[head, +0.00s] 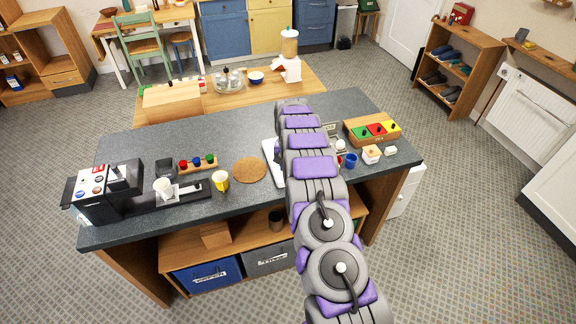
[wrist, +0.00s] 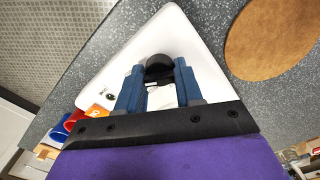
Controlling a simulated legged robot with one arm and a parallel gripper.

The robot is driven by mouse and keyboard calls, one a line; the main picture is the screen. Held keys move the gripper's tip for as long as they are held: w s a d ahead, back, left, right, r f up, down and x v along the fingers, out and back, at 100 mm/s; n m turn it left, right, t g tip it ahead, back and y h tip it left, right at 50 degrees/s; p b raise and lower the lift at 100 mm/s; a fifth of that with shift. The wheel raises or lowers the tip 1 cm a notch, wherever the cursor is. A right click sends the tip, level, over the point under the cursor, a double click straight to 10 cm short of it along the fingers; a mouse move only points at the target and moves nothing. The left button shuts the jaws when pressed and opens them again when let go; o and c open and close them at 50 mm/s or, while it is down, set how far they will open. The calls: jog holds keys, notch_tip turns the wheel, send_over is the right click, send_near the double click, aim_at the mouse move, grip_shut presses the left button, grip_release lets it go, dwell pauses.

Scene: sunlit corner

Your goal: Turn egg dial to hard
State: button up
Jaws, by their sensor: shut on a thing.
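A black dial knob (wrist: 159,68) stands on a white panel (wrist: 190,35) in the wrist view. My gripper (wrist: 158,84) has its two blue fingers on either side of the knob and is shut on it. The lower part of the knob and some of the panel between the fingers are hidden. Any hard mark or pointer is too small or covered to read. In the head view only the left edge of the white panel (head: 271,165) shows on the dark worktop. My arm covers the rest, and my gripper is hidden there.
A round cork mat (head: 249,170) lies close left of the panel, with a yellow cup (head: 220,181) beyond it. Right of my arm stand a blue cup (head: 350,161) and a wooden box with coloured panels (head: 361,140). The worktop (head: 215,145) behind the mat is clear.

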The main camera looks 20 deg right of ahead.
jog(key=shift+w+r, duration=0.1)
jog(key=shift+w, duration=0.1)
jog(key=o, duration=1)
jog(key=shift+s, duration=0.1)
jog(key=shift+o, duration=0.2)
notch_tip(320, 180, up, 17)
